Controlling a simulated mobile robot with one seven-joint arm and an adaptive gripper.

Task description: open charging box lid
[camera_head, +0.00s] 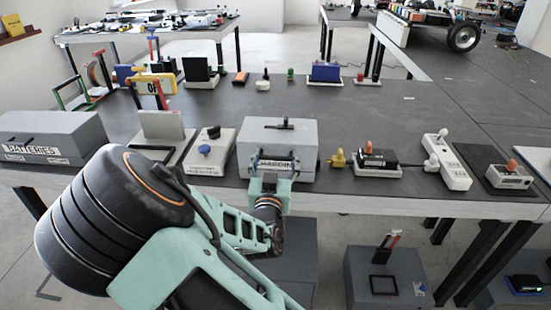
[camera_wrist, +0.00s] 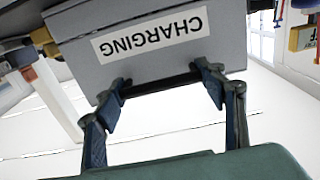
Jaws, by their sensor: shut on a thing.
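The grey charging box (camera_head: 277,135) stands on the near part of the table in the head view. Its lid is down, with a dark handle (camera_head: 285,125) on top. The box's front with the CHARGING label (camera_wrist: 150,33) shows upside down in the wrist view. Whether this bar belongs to the lid is unclear.
A BATTERIES box (camera_head: 52,138) stands at the left. A pad with a blue knob (camera_head: 205,150) is left of the charging box. A black device (camera_head: 376,158) and a white power strip (camera_head: 447,162) are at its right.

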